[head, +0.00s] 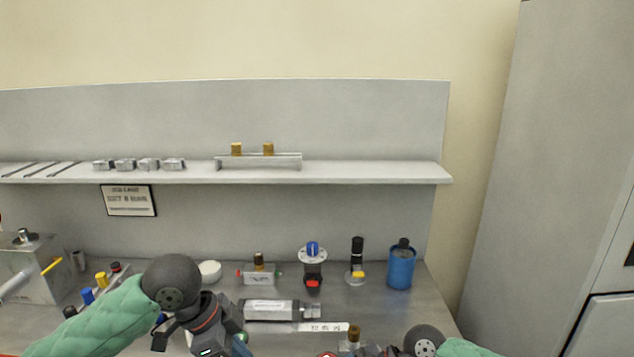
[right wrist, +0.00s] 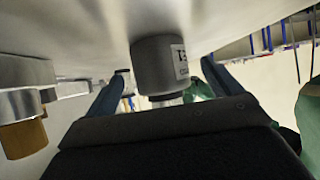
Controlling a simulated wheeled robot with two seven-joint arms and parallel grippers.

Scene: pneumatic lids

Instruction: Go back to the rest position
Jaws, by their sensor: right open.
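My left arm comes in from the left in a green sleeve. Its wrist and dark gripper (head: 205,325) are low in the head view, over the bench front, and the fingertips cannot be made out. My right gripper (right wrist: 163,78) is open in the right wrist view, with its blue fingers apart. A dark grey labelled cylinder (right wrist: 160,62) shows between and beyond the fingers, with no clear contact.
The bench (head: 225,290) holds a labelled grey cylinder (head: 270,310), a regulator (head: 313,268), a black-topped valve (head: 357,262), a blue canister (head: 401,268) and a brass-topped fitting (head: 354,335). A shelf (head: 350,173) runs above. A grey cabinet (head: 545,160) stands right.

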